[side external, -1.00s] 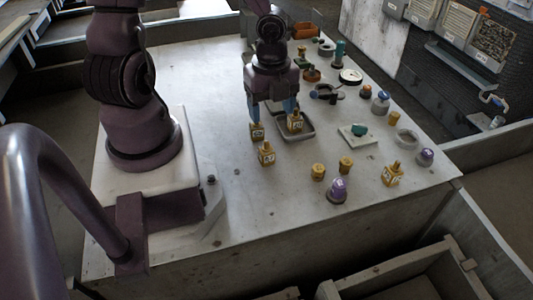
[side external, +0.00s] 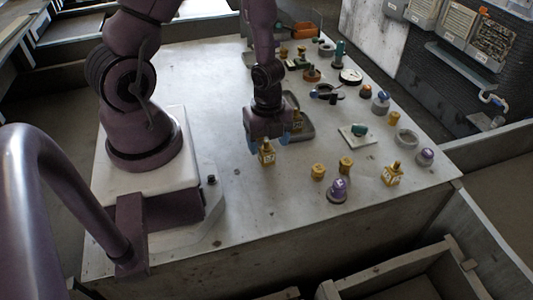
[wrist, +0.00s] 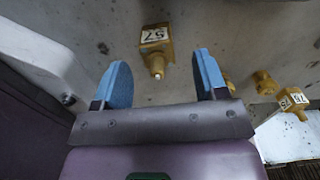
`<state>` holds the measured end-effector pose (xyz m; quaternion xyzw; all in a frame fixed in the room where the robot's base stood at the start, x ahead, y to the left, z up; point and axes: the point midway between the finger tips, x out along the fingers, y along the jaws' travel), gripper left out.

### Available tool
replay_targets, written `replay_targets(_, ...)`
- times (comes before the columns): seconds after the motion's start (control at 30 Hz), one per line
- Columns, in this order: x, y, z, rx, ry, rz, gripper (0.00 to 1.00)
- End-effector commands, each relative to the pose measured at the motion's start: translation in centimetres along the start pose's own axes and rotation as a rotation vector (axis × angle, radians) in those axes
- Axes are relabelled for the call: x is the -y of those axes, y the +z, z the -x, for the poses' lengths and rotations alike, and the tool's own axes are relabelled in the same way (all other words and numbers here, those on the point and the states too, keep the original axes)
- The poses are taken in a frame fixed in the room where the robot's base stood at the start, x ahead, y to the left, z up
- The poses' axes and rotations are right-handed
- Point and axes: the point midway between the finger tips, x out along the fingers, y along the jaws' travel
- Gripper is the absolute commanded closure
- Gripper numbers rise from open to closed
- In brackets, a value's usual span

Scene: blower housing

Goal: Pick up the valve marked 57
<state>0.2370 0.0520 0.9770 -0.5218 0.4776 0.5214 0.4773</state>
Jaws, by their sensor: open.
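The valve marked 57 (wrist: 154,38) is a yellow block with a white label and a narrower stem. In the wrist view its label reads upside down, and it lies just beyond and between the blue fingertips. I cannot tell the exact height gap.
Another labelled yellow valve (side external: 392,176) stands to the right. Two yellow fittings (side external: 318,171) (side external: 345,164) and a purple-topped part (side external: 338,189) stand nearer. The table's left middle is clear.

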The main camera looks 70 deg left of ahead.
Motion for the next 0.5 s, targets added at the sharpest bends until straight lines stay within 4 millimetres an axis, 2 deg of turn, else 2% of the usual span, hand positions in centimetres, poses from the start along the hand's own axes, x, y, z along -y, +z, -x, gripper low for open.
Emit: replay_targets(0.5, -0.4, 0.0, -2.8, -0.004, 0.010, -0.003, 0.34)
